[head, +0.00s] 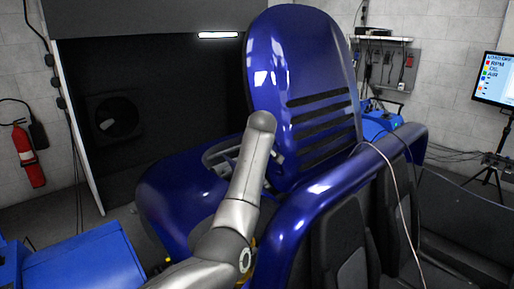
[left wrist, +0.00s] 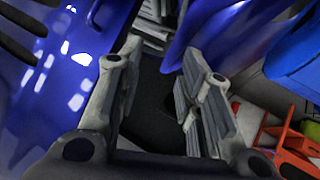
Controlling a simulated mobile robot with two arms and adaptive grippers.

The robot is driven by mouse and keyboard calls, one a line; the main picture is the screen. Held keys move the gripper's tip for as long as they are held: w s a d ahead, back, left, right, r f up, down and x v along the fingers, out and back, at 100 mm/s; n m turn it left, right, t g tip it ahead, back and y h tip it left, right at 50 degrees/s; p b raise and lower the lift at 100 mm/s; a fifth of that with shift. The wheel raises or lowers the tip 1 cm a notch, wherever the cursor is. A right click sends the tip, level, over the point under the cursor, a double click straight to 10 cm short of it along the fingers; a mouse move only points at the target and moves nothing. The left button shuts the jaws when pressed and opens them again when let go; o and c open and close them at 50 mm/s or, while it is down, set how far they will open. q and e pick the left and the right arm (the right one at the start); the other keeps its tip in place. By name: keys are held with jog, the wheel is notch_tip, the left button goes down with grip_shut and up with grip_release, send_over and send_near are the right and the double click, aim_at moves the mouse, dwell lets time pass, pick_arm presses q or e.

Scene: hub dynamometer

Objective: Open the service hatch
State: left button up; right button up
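The service hatch appears to be the large glossy blue panel (head: 300,60) with dark slots, standing raised and tilted steeply above the blue car body (head: 170,200). My left arm reaches up in front of it, with the wrist by the panel's lower left part. In the left wrist view the blue slotted surface (left wrist: 65,65) lies along the left, beside my left gripper (left wrist: 160,52). Its two grey fingers are apart with nothing gripped between them. In the head view the fingers are mostly hidden behind my arm. My right gripper is not in view.
A blue cabinet (head: 85,265) stands at front left. Dark seats (head: 340,240) and a blue body bar (head: 330,195) lie right of my arm, with a thin cable (head: 400,200) hanging over them. A monitor (head: 495,78) stands at far right, a fire extinguisher (head: 28,155) at left.

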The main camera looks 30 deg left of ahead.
pick_arm(q)
jog(key=v, duration=0.5)
jog(key=shift+s+d+r, duration=0.15)
jog(key=shift+s+r, duration=0.05)
